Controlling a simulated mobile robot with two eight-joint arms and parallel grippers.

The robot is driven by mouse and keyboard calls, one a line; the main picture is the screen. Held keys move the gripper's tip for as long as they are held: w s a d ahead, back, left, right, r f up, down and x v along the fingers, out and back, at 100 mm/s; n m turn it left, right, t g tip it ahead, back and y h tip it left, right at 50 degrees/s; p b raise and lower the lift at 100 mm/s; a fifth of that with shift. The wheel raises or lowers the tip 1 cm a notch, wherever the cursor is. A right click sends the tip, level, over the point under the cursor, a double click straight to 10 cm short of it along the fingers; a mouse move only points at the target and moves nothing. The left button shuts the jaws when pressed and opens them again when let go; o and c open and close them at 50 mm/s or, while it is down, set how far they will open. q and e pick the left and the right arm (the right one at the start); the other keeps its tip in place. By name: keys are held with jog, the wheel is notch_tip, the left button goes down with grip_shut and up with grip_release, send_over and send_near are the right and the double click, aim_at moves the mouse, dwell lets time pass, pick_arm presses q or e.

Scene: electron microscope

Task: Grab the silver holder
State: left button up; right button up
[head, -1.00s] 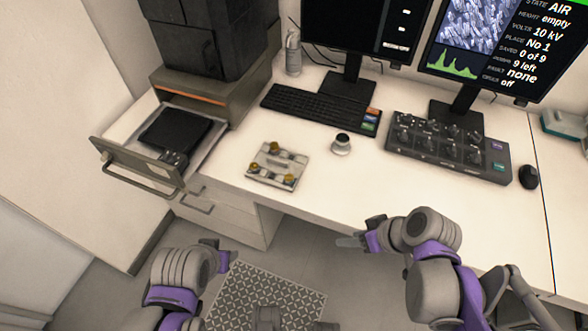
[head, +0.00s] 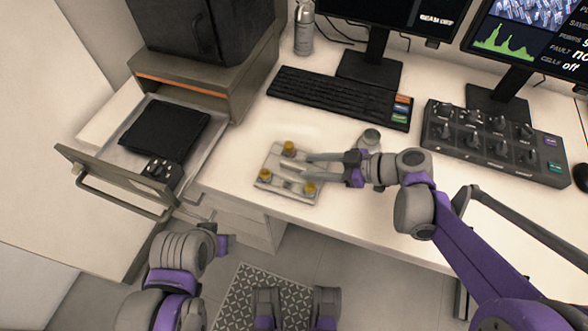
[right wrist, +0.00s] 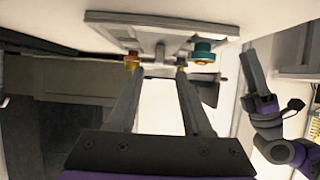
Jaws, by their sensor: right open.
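A flat silver-grey plate with brass knobs (head: 268,187) lies on the desk near its front edge; I take it as the silver holder, though a small round silver piece with a dark top (head: 370,139) stands behind my right wrist. My right gripper (head: 298,162) is open, its fingers reaching left over the plate's middle. In the right wrist view the fingers (right wrist: 160,68) are apart and point at the plate (right wrist: 165,22) near its knobs. Whether they touch it cannot be told. My left gripper (head: 226,243) is low, in front of the desk, its fingers unclear.
An open drawer (head: 118,193) with a black tray (head: 165,132) sticks out at left. A keyboard (head: 335,98) and a knobbed control panel (head: 495,145) stand behind and right. Monitors stand at the back. The desk right of the plate is crossed by my right arm.

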aim_at(297, 165)
jog(key=b+x, duration=0.1)
jog(key=x, duration=0.4)
jog(key=shift+d+f, duration=0.1)
jog(key=shift+d, duration=0.05)
grip_shut()
dwell(1.2)
